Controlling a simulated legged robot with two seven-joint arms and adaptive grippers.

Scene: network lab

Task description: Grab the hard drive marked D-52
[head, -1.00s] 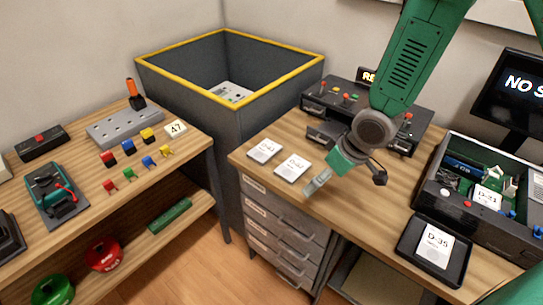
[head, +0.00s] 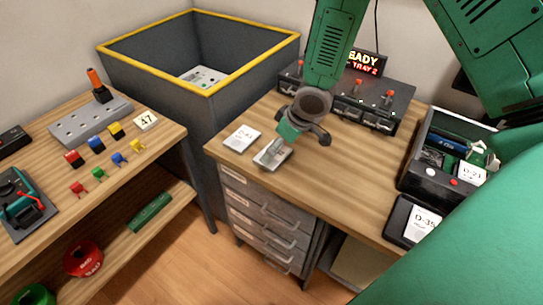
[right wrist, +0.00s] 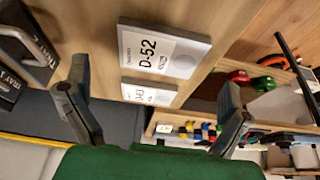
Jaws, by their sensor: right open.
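The hard drive marked D-52 (right wrist: 162,48) is a flat, pale slab with a white label in the right wrist view. It lies on the wooden desk near its front left corner. In the head view the same drive (head: 284,157) is partly covered by my right gripper (head: 270,154). In the right wrist view my right gripper (right wrist: 153,80) is open and empty, its fingers spread wide with the drive ahead between them. A second similar drive (head: 241,138) lies just left of it; its label is hard to read. My left gripper is not in view.
A black drive dock (head: 350,100) with a lit sign stands at the back of the desk. An open black case (head: 428,176) and a tray with drive D-35 (head: 420,222) sit right. A deep yellow-rimmed bin (head: 160,95) stands behind left. Mid-desk is clear.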

